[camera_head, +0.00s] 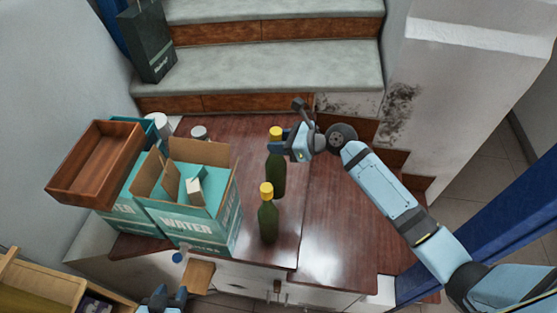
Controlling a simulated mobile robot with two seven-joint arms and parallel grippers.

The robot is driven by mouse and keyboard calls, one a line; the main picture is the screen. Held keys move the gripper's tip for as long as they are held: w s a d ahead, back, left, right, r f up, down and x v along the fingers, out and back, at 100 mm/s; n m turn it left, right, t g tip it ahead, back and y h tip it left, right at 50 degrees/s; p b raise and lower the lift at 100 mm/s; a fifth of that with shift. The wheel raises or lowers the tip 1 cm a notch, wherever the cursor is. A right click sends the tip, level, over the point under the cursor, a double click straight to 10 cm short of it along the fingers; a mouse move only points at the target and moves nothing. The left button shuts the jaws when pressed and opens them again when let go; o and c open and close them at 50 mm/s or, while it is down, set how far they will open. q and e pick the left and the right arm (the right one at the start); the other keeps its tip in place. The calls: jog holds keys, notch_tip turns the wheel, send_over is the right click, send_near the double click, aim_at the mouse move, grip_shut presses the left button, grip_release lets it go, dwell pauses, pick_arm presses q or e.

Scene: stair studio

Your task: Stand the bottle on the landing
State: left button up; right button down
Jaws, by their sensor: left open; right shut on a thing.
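A dark green bottle with a yellow cap (276,176) is upright in my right gripper (281,147), which is shut on it near the neck. I cannot tell whether its base touches the wood below. A second green bottle with a yellow cap (268,220) stands upright nearer to me, beside the open water box. Both are over the glossy red-brown wooden landing (335,232) at the foot of the stairs. My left gripper (168,297) is open and empty at the bottom edge of the view, low and away from both bottles.
Teal water boxes (190,222) stand on the left of the landing, with a brown wooden tray (95,165) on top. White cups (199,133) stand behind. Grey steps (260,75) with a dark bag (146,42) rise at the back. The landing's right side is clear.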

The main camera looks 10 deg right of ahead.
aim_at(284, 161)
notch_tip(284, 161, down, 7)
jog(key=shift+f, duration=0.15)
jog(key=c, duration=0.8)
grip_release()
jog(key=shift+f, duration=0.15)
jog(key=b+v, duration=0.1)
jog(key=v, duration=1.1)
jog(key=s+f+n+t+h, duration=0.2)
jog(key=s+f+n+h, duration=0.2)
jog(key=s+f+n, duration=0.3)
jog(key=s+a+f+n+t+h, duration=0.1)
jog(key=s+f+n+h, duration=0.3)
jog(key=s+f+n, duration=0.4)
jog(key=s+n, duration=0.6)
jog(key=n, duration=0.6)
jog(key=shift+a+t, duration=0.35)
jog(key=shift+t, duration=0.05)
